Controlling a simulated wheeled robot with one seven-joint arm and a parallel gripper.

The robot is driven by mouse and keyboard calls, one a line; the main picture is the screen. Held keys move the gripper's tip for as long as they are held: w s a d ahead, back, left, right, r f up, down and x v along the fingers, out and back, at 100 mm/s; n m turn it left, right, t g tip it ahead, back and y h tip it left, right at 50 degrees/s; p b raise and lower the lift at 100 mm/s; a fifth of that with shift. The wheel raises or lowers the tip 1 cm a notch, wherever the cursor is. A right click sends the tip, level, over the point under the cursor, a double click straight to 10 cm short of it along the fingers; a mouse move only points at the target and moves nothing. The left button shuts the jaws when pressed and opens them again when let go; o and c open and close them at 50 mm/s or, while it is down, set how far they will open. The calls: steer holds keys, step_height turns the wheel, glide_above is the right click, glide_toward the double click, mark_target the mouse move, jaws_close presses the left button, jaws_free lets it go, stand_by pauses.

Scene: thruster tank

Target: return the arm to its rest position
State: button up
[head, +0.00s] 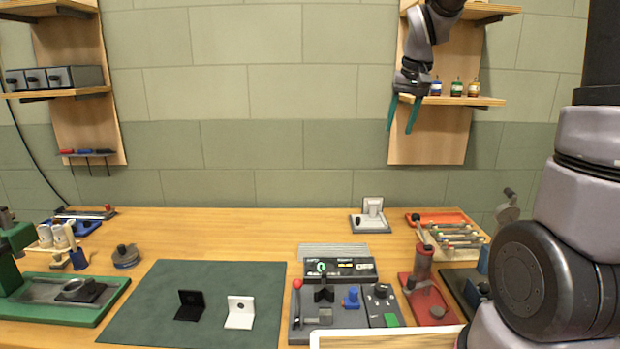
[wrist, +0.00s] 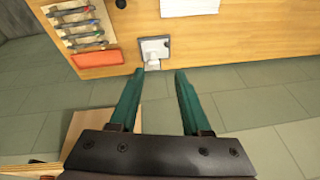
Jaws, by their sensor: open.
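My gripper (head: 402,115) is raised high at the back, in front of the right wall shelf, with its two green fingers pointing down. The fingers are apart with nothing between them. In the wrist view my gripper (wrist: 158,90) also shows open and empty, above the back edge of the workbench (wrist: 190,45). Part of my arm rises out of the top of the head view, and more of my arm fills its right side.
The right shelf (head: 485,101) holds several small bottles (head: 457,88) close beside my gripper. Below, the workbench (head: 220,222) carries a green mat (head: 145,300), a grey fixture (head: 340,318), a red press (head: 424,290) and a tool tray (head: 458,238). The wall's middle is clear.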

steer(key=s+d+r+m+t, duration=0.1)
steer(key=s+r, duration=0.1)
steer(key=s, duration=0.9)
steer(key=s+d+r+m+t+y, duration=0.1)
steer(key=s+r+t, duration=0.1)
steer(key=s, duration=0.9)
steer(key=shift+d+r+t, duration=0.2)
steer(key=shift+r+t, duration=0.1)
steer(key=shift+r, duration=0.25)
